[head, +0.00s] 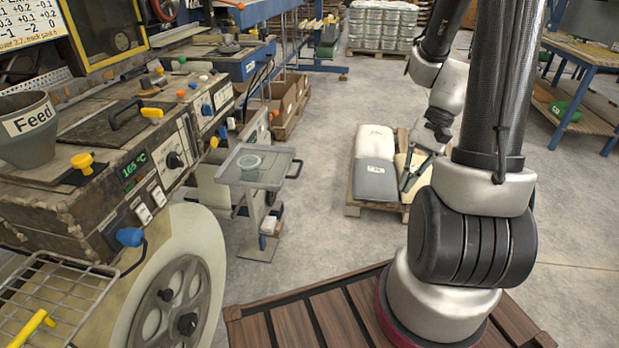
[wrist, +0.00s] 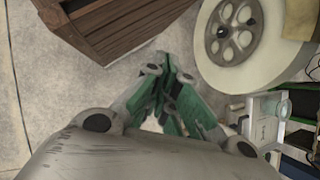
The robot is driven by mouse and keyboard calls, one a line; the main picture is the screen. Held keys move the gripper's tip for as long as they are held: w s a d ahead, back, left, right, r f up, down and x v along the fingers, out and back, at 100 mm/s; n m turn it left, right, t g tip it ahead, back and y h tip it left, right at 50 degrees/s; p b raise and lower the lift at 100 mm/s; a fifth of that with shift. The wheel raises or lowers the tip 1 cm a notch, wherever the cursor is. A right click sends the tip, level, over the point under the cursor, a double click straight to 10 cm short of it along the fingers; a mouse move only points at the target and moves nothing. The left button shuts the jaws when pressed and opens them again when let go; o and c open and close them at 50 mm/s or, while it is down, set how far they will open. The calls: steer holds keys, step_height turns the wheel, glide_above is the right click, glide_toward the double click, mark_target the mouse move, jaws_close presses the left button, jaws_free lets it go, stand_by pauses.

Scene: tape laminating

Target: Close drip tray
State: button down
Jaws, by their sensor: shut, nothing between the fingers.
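No part in view is marked as the drip tray, so I cannot tell for certain which it is. A shallow grey tray (head: 232,168) with a handle at its right end juts out beside the machine, with a round dish on it. Below and left of it, a pale box-like part (head: 211,192) sticks out under the machine. My gripper (head: 406,186) is shut and empty, hanging over the sack pallet, well right of the tray and apart from it. In the wrist view my gripper (wrist: 174,76) shows its green fingers together.
The laminating machine (head: 128,150) with a large pale roller (head: 170,270) fills the left. A wire basket (head: 50,295) is at lower left. Sacks (head: 375,180) lie on a pallet. A wooden platform (head: 300,318) is in front. Grey floor between tray and pallet is clear.

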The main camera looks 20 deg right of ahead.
mark_target(264, 165)
steer(key=w+a+f+m+t+y, duration=0.3)
steer(key=w+f+m+t+y, duration=0.4)
steer(key=w+f+m, duration=0.6)
steer(key=w+r+m+t, duration=0.2)
steer(key=w+t, duration=0.1)
steer(key=w, duration=0.4)
steer(key=x, duration=1.3)
steer(key=shift+s+a+r+y, duration=0.15)
steer(key=shift+s+a+y, duration=0.05)
steer(key=shift+y, duration=0.1)
steer(key=shift+w+a, duration=0.1)
steer(key=shift+a, duration=0.05)
steer(key=r+x, duration=0.1)
steer(key=x, duration=0.5)
steer(key=r+x, duration=0.1)
steer(key=x, duration=0.5)
steer(key=w+r+x, duration=0.1)
steer(key=r+x, duration=0.1)
steer(key=x, duration=0.4)
steer(key=shift+a, duration=0.4)
steer(key=shift+r, duration=0.1)
